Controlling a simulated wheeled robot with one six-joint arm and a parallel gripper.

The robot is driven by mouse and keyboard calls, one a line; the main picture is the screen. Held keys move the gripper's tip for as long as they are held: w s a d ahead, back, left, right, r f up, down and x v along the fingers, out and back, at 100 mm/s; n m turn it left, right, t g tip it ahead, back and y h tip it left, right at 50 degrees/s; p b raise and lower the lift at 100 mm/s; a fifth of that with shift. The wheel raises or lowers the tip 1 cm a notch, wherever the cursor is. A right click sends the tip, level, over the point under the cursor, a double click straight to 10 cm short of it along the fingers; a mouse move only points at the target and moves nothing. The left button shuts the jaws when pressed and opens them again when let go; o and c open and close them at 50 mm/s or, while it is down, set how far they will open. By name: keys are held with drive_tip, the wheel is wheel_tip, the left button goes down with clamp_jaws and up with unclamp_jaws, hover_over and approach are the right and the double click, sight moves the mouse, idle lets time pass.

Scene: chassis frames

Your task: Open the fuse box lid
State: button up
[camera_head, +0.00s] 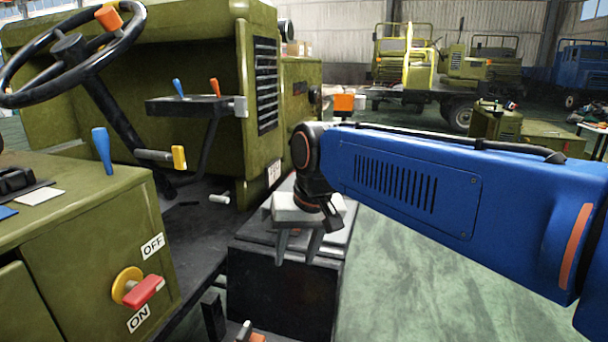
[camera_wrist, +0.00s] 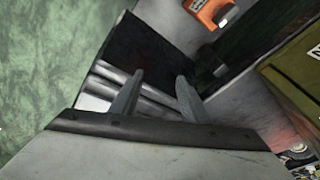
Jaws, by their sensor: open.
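My gripper (camera_head: 298,254) points down with its two grey fingers apart and nothing between them. It is in front of a dark box (camera_head: 275,295) with a grey stepped top, beside the green chassis; I cannot tell whether it touches. In the wrist view the open fingers (camera_wrist: 161,78) overlap the box's grey ribbed top (camera_wrist: 103,82) and dark side (camera_wrist: 150,45). An orange block (camera_wrist: 208,12) with a pale label is at the top of that view. No part is clearly marked as the fuse box or its lid, so I cannot tell which it is.
A red switch handle (camera_head: 143,291) sits between OFF and ON labels on the green console at left. A steering wheel (camera_head: 70,45) and coloured levers (camera_head: 102,150) stand above. The green floor (camera_head: 410,290) at right is clear. Other vehicles stand far behind.

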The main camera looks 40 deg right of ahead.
drive_tip(key=w+d+r+m+g+y, duration=0.1)
drive_tip(key=w+d+r+m, duration=0.4)
drive_tip(key=r, duration=0.3)
drive_tip(key=w+d+r+m+g+y, duration=0.1)
drive_tip(key=w+d+r+m, duration=0.2)
drive_tip(key=w+d+r, duration=0.3)
drive_tip(key=w+d+r+m+y, duration=0.1)
drive_tip(key=w+d+r+m, duration=0.25)
drive_tip(key=d+r, duration=0.2)
drive_tip(key=w+d+r+m+y, duration=0.1)
drive_tip(key=w+d+r+m, duration=0.25)
drive_tip(key=d, duration=0.35)
drive_tip(key=shift+g, duration=0.4)
drive_tip(key=x, duration=1.7)
drive_tip(key=shift+w+a, duration=0.1)
drive_tip(key=shift+w, duration=0.05)
drive_tip(key=shift+c, duration=0.7)
clamp_jaws()
